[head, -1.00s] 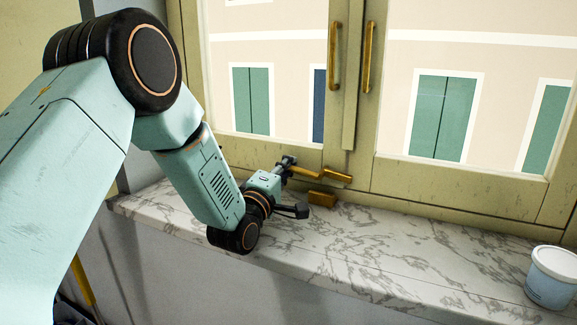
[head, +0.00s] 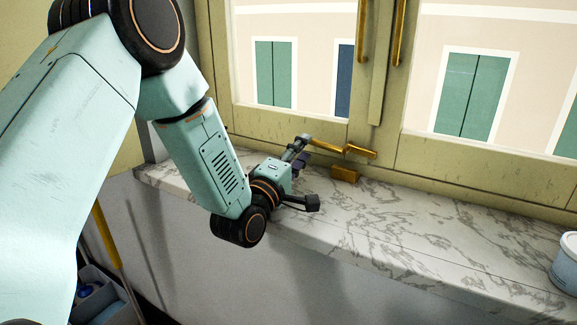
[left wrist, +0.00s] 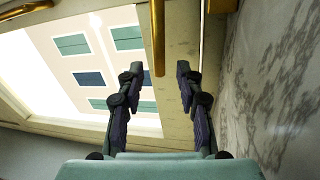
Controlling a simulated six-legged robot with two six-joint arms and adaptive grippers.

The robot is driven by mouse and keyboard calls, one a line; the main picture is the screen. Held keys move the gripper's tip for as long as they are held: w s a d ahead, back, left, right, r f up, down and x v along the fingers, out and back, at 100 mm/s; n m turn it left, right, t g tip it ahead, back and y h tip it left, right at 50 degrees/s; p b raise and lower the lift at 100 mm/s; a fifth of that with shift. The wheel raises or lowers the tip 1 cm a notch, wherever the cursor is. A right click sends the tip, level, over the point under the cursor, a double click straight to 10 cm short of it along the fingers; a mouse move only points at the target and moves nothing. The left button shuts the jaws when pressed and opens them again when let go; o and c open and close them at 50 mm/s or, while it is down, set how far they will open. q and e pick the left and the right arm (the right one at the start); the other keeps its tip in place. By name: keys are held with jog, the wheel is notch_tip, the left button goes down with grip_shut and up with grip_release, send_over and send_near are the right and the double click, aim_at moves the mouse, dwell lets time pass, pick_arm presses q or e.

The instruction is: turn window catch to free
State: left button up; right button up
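The brass window catch (head: 328,146) sits low on the window frame, its lever sticking out to the left. A brass block (head: 345,173) is just below it, by the sill. My left gripper (head: 304,148) is at the lever's left end. In the left wrist view, the gripper (left wrist: 160,88) is open, with its dark fingers apart. The lever (left wrist: 157,38) reaches in from the top, its end between the fingertips, with a visible gap on each side. My right gripper is in neither view.
The marble sill (head: 400,225) runs under the window and is clear in the middle. A white and blue tub (head: 566,265) stands at its right end. Two upright brass handles (head: 398,32) are on the window frames above. A grey bin (head: 100,298) is at the lower left.

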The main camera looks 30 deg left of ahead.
pick_arm(q)
jog(key=s, duration=0.4)
jog(key=s+f, duration=0.1)
jog(key=s, duration=0.1)
jog(key=shift+s+a+f, duration=0.1)
jog(key=shift+s+a, duration=0.05)
jog(key=shift+s, duration=0.25)
